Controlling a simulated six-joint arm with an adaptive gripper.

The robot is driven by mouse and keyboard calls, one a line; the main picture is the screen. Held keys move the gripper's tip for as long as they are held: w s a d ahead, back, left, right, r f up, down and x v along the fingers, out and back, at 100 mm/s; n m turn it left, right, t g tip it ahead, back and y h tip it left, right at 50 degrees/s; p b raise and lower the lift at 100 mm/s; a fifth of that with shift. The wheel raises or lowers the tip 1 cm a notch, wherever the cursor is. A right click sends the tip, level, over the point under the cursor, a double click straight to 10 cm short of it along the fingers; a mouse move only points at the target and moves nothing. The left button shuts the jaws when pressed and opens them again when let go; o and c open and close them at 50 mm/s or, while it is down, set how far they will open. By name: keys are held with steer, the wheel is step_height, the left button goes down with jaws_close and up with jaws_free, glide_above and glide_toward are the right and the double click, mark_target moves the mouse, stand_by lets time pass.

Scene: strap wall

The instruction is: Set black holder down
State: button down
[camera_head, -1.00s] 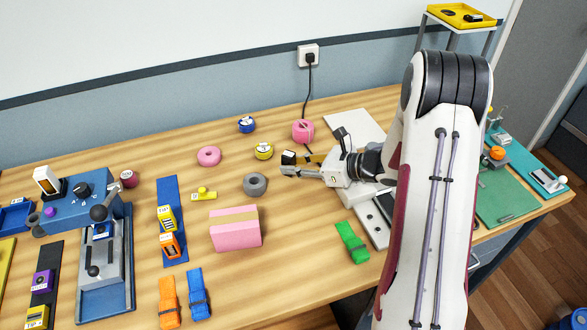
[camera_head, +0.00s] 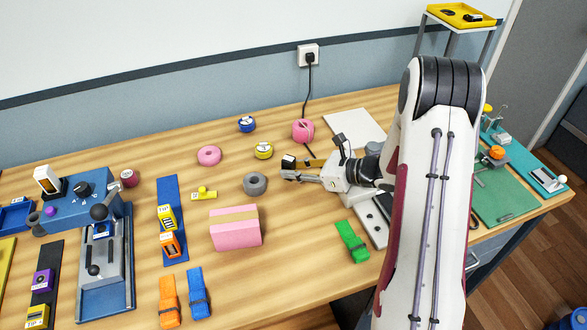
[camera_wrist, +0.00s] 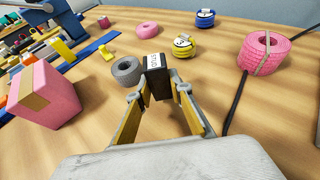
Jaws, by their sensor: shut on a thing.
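The black holder (camera_wrist: 155,77) is a small dark block with a white label on top. It sits between the fingertips of my gripper (camera_wrist: 156,90) in the wrist view, and the fingers are shut on it. In the head view the holder (camera_head: 289,161) shows small and dark at the tip of my gripper (camera_head: 300,170). It is close to the wooden table top; I cannot tell whether its underside touches the wood.
A grey roll (camera_head: 255,184) lies left of the holder. A yellow roll (camera_head: 264,151) and a pink roll (camera_head: 303,131) with a black cord stand behind. A pink block (camera_head: 236,228) is at front left. Bare wood (camera_head: 295,215) lies in front of my gripper.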

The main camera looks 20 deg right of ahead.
steer(key=shift+s+f, duration=0.15)
steer(key=shift+f, duration=0.45)
steer(key=c, duration=1.8)
jaws_free()
steer(key=shift+r, duration=0.55)
steer(key=v, duration=1.2)
steer(key=shift+r, duration=0.2)
